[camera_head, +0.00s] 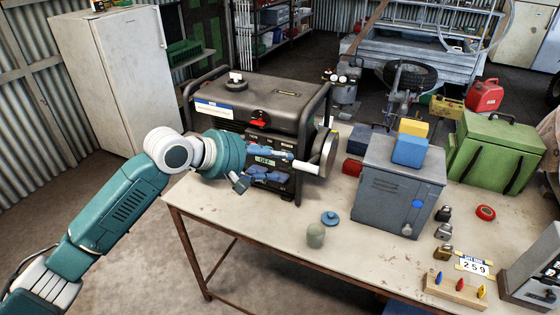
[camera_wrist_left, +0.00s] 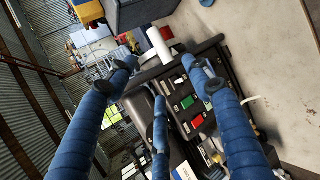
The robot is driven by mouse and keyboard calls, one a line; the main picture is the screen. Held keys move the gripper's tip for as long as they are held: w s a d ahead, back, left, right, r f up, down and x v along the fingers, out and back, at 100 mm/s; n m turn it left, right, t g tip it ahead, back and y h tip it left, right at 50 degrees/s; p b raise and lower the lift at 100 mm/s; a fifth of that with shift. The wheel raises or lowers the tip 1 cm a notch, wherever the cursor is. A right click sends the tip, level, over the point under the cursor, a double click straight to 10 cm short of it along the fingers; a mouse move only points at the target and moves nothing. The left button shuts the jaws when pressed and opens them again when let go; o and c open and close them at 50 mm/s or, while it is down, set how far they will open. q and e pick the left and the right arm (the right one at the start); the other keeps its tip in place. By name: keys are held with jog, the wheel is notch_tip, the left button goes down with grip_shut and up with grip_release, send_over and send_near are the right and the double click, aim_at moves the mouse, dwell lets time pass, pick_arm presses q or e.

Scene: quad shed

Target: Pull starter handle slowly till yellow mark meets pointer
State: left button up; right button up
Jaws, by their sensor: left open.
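The generator (camera_head: 262,105) is a dark framed unit on the table. A round grey disc (camera_head: 329,152) sits at its right end. A short white cylinder, seemingly the starter handle (camera_head: 307,168), sticks out beside the disc. It also shows in the left wrist view (camera_wrist_left: 159,46). My left gripper (camera_head: 272,166) is open in front of the generator's panel, its blue fingers pointing toward the handle. In the left wrist view the fingers (camera_wrist_left: 163,85) are spread, with the handle beyond their tips and no visible contact.
A grey metal box (camera_head: 385,190) with blue and yellow blocks stands right of the generator. A blue disc (camera_head: 330,218) and a greenish knob (camera_head: 315,236) lie on the table (camera_head: 240,219). A green case (camera_head: 495,155) stands farther right. The table's front left is clear.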

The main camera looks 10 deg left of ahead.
aim_at(300, 164)
pick_arm(q)
jog(key=p+x, duration=0.2)
jog(key=x, duration=0.7)
jog(key=shift+w+d+f, duration=0.1)
jog(key=shift+w, duration=0.05)
jog(key=shift+w+d+f, duration=0.25)
jog(key=shift+w+f, duration=0.1)
jog(key=c, duration=1.2)
